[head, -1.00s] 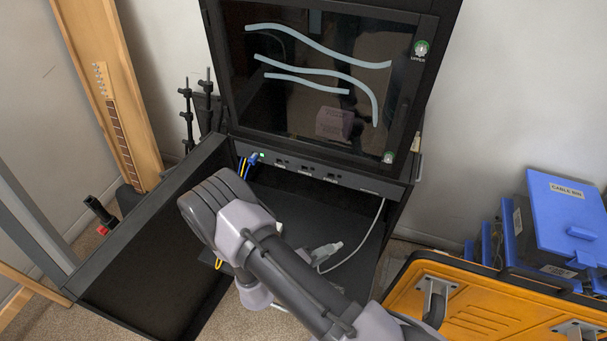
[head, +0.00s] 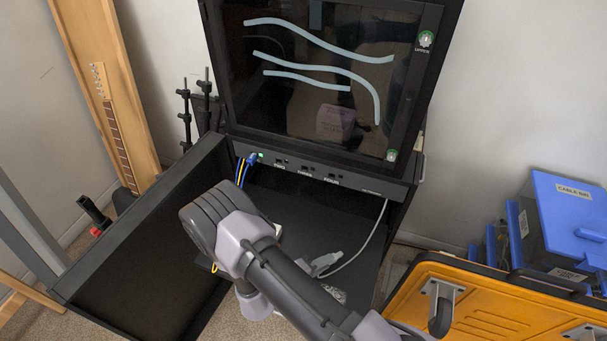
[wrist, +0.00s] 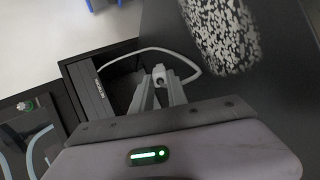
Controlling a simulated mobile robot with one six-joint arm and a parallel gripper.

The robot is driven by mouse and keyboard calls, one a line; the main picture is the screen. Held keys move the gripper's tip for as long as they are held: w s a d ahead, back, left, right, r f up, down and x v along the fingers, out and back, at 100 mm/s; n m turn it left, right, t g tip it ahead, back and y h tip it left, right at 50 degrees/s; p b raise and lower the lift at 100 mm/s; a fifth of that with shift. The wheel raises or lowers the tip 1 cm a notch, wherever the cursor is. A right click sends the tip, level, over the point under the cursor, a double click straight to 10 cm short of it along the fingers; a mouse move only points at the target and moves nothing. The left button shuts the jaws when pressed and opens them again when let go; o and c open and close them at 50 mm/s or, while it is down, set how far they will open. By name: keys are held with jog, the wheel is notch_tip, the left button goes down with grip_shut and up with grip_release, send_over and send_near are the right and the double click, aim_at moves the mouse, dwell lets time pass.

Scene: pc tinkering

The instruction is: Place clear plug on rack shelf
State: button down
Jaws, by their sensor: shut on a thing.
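My gripper (wrist: 160,90) is shut on the clear plug (wrist: 159,73), a small pale piece between its light grey fingertips. A pale cable runs from the plug in a loop to the rack's front panel. In the head view, my gripper's fingertips (head: 327,260) show just right of my arm, above the black rack shelf (head: 300,215). The rest of the gripper is hidden behind my arm, and the plug is too small to make out there. I cannot tell whether the plug touches the shelf.
The rack's glass door (head: 320,85) stands above the shelf, over a panel with several ports (head: 305,170) and blue and yellow cables. A black-and-white speckled patch (wrist: 220,32) lies on the shelf side. An orange case (head: 480,305) and a blue cable bin (head: 570,215) stand right.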

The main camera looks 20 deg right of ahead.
jog(key=shift+f+b, duration=0.4)
jog(key=shift+f, duration=0.05)
dwell(0.4)
jog(key=c, duration=1.6)
grip_release()
jog(key=shift+o, duration=0.3)
jog(key=o, duration=0.5)
jog(key=shift+p+v, duration=1.2)
jog(key=shift+v, duration=2.9)
jog(key=shift+d, duration=0.1)
